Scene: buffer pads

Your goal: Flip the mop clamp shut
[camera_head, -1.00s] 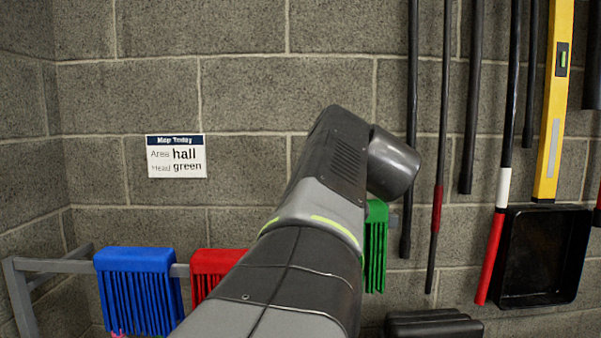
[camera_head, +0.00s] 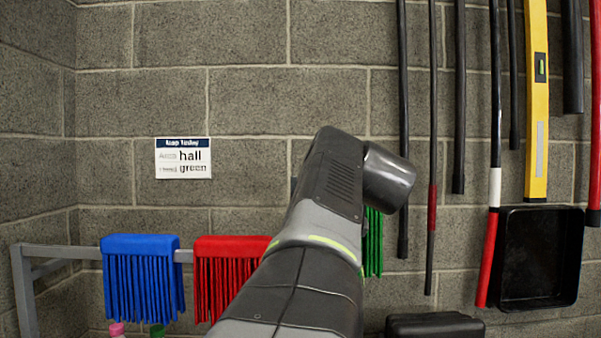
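A blue mop head (camera_head: 140,270) and a red mop head (camera_head: 222,270) hang from a grey rail on the left. A green mop head (camera_head: 373,245) hangs further right, mostly hidden behind my arm. My arm reaches up from the bottom centre in front of the rail. My gripper is not visible. I cannot make out the mop clamp in this view.
The grey rail (camera_head: 58,251) runs along the wall. Long dark handles, a yellow level (camera_head: 536,100) and a black pan (camera_head: 540,258) are at the right. A black padded object (camera_head: 435,325) sits low at centre right. The wall's upper left is bare.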

